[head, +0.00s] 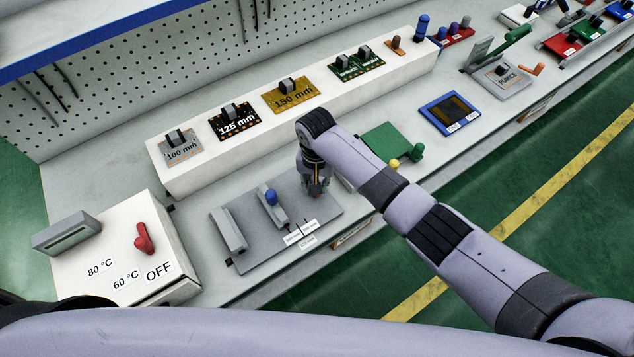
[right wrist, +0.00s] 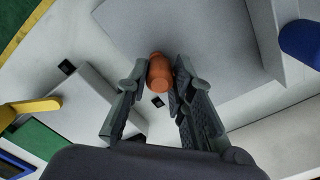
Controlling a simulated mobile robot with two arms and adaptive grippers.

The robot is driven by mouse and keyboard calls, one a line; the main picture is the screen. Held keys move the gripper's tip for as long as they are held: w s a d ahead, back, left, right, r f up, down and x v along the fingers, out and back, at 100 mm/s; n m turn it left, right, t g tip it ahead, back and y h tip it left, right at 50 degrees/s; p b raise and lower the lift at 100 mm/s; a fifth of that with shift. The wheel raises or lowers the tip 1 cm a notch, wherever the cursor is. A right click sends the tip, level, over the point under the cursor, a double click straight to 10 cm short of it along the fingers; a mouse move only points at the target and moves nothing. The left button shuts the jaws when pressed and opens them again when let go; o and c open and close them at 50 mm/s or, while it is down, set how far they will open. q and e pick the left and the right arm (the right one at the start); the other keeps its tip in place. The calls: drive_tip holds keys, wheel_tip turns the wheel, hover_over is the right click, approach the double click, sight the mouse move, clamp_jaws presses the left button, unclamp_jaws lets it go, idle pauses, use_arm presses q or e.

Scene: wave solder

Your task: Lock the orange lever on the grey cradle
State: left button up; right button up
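The grey cradle (head: 252,240) is a flat plate with raised grey blocks on the near bench. My right gripper (head: 317,186) points down at its right end in the head view and hides most of what is under it. In the right wrist view, the orange lever (right wrist: 159,74) has its rounded knob between the two fingers of the right gripper (right wrist: 160,70). Both fingertips appear to touch its sides. The grey cradle (right wrist: 205,35) lies beyond it. My left gripper is not in view.
A blue-knobbed lever (head: 270,197) stands on the cradle, left of my right gripper. A white control box (head: 110,262) with a red switch (head: 143,240) is at the left. A green board (head: 388,144) with a yellow knob (head: 394,163) is at the right, near my right forearm.

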drive_tip(key=shift+o, duration=0.6)
drive_tip(key=shift+a, duration=0.1)
drive_tip(key=shift+r, duration=0.15)
wheel_tip(320, 180, up, 12)
idle(0.4)
